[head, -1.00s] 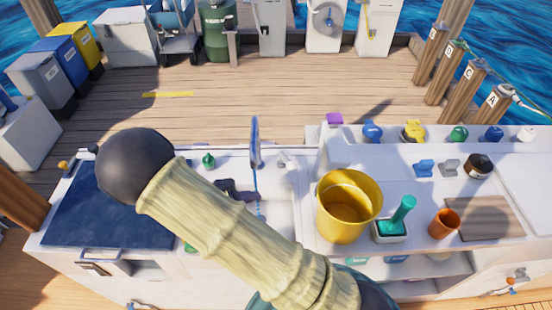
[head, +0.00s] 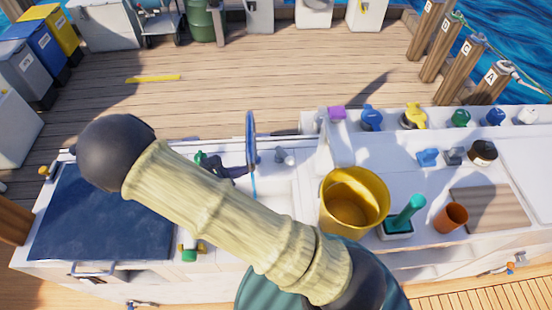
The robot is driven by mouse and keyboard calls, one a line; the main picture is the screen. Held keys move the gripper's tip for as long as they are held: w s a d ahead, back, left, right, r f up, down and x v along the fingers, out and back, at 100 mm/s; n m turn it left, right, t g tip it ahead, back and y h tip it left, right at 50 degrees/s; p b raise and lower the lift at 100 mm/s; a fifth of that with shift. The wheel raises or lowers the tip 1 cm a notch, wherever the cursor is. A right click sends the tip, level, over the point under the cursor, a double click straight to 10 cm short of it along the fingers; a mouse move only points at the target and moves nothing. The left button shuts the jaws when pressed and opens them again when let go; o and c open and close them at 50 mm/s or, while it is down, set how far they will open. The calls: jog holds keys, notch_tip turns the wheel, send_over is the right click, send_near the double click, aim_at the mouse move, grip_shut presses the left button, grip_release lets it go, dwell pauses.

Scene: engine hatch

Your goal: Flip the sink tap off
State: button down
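The white sink basin (head: 276,196) is set in the counter, left of the yellow bucket and partly behind my arm. A small grey tap-like fitting (head: 283,155) stands at its back edge. A thin upright blue piece (head: 250,138) stands left of that fitting, with a narrow blue streak, perhaps water, below it. I cannot tell which part is the tap's lever. A dark shape (head: 232,170) just left of the blue piece looks like my gripper, partly hidden by my pale ribbed arm. Its fingers are too small and dark to read, and I cannot tell whether it touches anything.
The yellow bucket (head: 353,203), a teal-handled tool (head: 403,215) and an orange cup (head: 451,218) stand right of the sink. A dark blue panel (head: 105,215) covers the counter's left end. A green-and-yellow valve (head: 190,252) is on the front.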

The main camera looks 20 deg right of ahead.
jog(key=p, duration=0.2)
send_near(290, 159)
jog(key=w+d+f, duration=0.1)
jog(key=d+f, duration=0.1)
jog(key=w+d+f, duration=0.1)
jog(key=w+f, duration=0.1)
jog(key=shift+w+d, duration=0.1)
jog(key=shift+d, duration=0.3)
jog(key=shift+d, duration=0.35)
dwell(0.4)
jog(key=shift+s+d+f, duration=0.1)
jog(key=shift+s+d, duration=0.2)
jog(key=shift+d, duration=0.1)
jog(key=shift+d+b, duration=0.4)
jog(key=shift+d, duration=0.75)
